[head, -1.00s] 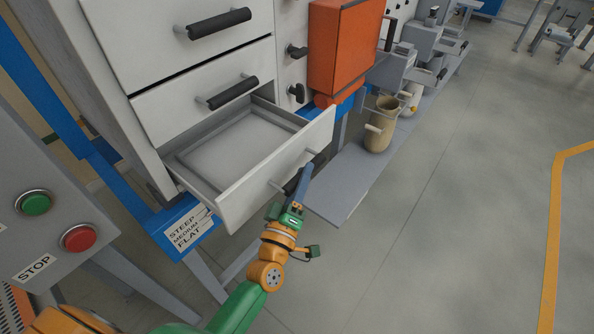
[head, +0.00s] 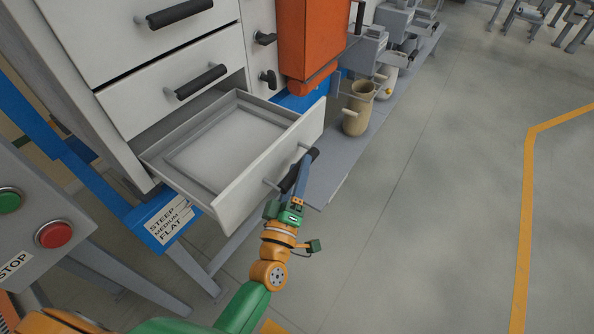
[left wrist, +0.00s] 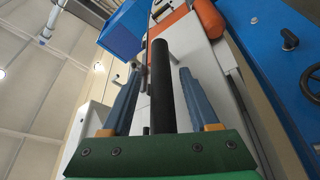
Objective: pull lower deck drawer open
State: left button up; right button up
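The lower deck drawer (head: 270,179) is the lowest white drawer of the cabinet. It stands well out, and its empty grey inside shows. Its black bar handle (head: 314,155) is on the front face. My left gripper (head: 305,175) is at this handle in the head view. In the left wrist view the handle (left wrist: 161,85) runs between the two blue fingers (left wrist: 160,88). A gap shows on each side of the bar, so the fingers look open around it. Contact farther along is hard to see. My right gripper is not in view.
Two closed drawers (head: 165,90) sit above. An orange box (head: 312,40) and a tan jug (head: 358,108) on a grey shelf (head: 335,170) stand to the right. A panel with a red button (head: 54,234) is at the left.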

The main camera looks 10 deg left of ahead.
pick_arm(q)
jog(key=shift+s+f, duration=0.1)
jog(key=shift+f, duration=0.05)
jog(key=b+v, duration=0.1)
jog(key=v, duration=0.6)
